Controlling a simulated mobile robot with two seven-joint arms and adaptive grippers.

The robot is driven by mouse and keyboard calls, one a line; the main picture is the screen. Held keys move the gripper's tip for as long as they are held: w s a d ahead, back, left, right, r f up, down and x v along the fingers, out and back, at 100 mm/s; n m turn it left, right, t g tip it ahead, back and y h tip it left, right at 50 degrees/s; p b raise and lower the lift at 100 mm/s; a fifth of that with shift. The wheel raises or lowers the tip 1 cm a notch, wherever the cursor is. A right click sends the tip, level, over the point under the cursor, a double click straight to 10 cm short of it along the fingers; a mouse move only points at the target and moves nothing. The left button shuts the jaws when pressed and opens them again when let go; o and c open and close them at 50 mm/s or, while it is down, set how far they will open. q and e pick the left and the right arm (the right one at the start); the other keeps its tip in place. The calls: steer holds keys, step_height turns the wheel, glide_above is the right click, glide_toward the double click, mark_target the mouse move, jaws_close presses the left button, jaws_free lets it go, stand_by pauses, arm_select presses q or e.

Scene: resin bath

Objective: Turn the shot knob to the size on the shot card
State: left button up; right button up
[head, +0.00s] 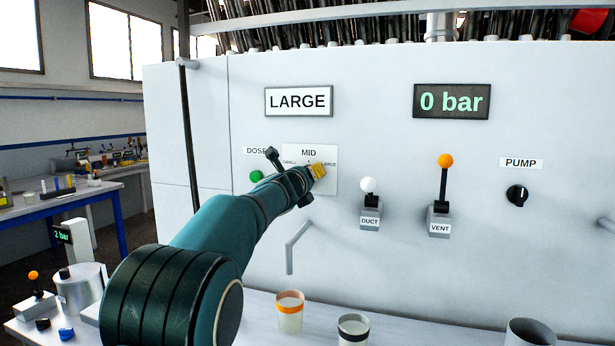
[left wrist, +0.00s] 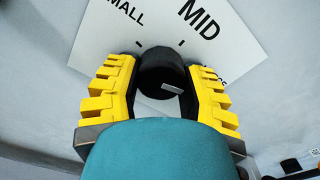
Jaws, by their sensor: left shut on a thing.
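The shot card (head: 298,101) on the white panel reads LARGE. Below it is the shot knob's dial plate (head: 327,187), with SMALL, MID and LARGE marks; it also shows in the left wrist view (left wrist: 104,45). The black shot knob (left wrist: 158,68) sits between the yellow fingers of my left gripper (left wrist: 160,90), which is shut on it. In the head view my left gripper (head: 317,171) reaches the plate and hides the knob. A small pale mark shows on the knob, but I cannot tell which size it points to. My right gripper is not in view.
A green DOSE button (head: 256,176) is left of the dial. The DUCT lever (head: 368,186), VENT lever (head: 444,165) and PUMP knob (head: 517,195) are to the right. Two cups (head: 290,315) (head: 353,331) stand on the bench.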

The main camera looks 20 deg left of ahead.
arm_select(q)
steer(key=shift+r+m, duration=0.15)
steer(key=shift+m, duration=0.25)
steer(key=o, duration=1.2)
steer(key=shift+s+a, duration=0.2)
steer(key=shift+s, duration=5.8)
